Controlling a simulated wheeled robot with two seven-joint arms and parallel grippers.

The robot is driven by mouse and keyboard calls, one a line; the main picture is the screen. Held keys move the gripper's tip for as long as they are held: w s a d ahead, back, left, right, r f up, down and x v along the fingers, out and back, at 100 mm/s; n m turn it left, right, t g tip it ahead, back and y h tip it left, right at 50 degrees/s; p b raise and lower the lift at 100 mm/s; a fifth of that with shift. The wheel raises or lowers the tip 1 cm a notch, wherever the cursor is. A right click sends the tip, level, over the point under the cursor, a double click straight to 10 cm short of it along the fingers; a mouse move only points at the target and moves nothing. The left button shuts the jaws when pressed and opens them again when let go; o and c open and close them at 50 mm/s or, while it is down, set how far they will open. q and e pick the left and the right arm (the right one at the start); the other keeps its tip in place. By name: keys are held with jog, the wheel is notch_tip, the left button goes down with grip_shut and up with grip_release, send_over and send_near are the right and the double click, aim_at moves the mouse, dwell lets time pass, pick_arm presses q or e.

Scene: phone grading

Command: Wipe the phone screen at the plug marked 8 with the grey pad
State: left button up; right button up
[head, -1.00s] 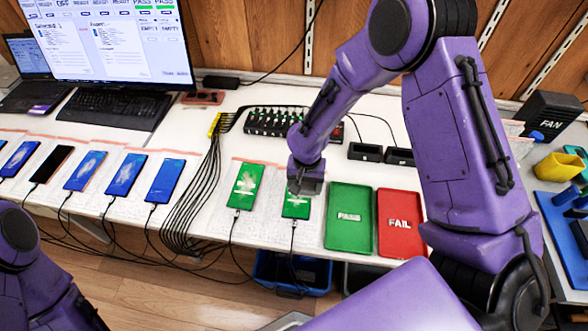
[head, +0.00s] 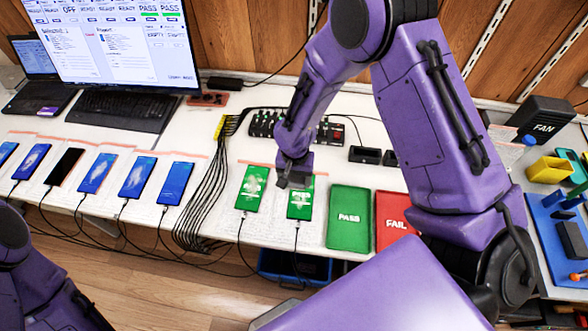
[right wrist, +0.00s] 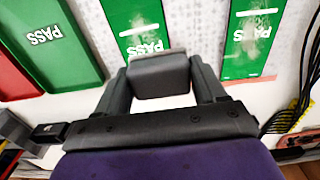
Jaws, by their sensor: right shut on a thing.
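My right gripper (head: 294,180) is shut on the grey pad (right wrist: 160,76), which shows between its fingers in the right wrist view. The pad is over the upper part of the right green phone (head: 300,203), toward its left edge; I cannot tell if it touches the screen. This phone reads PASS and has whitish smears; it also shows in the right wrist view (right wrist: 145,40). The left green phone (head: 251,188) also reads PASS and has smears. No plug number is legible. My left arm shows at the lower left, its gripper out of view.
A green PASS tray (head: 349,218) and a red FAIL tray (head: 392,222) lie right of the phones. Black cables (head: 205,185) run over the table's front edge. Several blue-screened phones (head: 173,184) and a dark one (head: 65,167) lie to the left.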

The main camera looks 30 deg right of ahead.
aim_at(295, 177)
jog(key=shift+d+r+p, duration=0.1)
jog(key=shift+r+p, duration=1.35)
jog(key=shift+r, duration=0.2)
